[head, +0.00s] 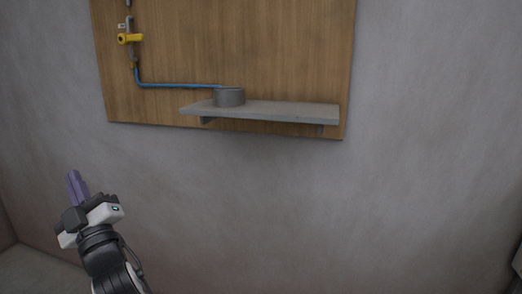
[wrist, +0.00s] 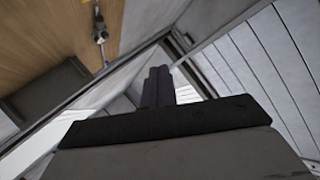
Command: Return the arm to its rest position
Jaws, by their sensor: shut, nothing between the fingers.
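My gripper (head: 74,178) is at the lower left in the head view, its purple fingers pointing up. The fingers are together with nothing seen between them. It is in front of the grey wall, below and left of the wooden panel, touching nothing that I can see. In the wrist view the dark closed fingers (wrist: 158,72) point toward a corner of white slatted surfaces.
A wooden panel (head: 230,45) on the wall carries a grey shelf (head: 290,112) with a round grey container (head: 229,97). A yellow-handled valve (head: 129,38) feeds a blue pipe (head: 175,86) running toward the container. The wall below the shelf is clear.

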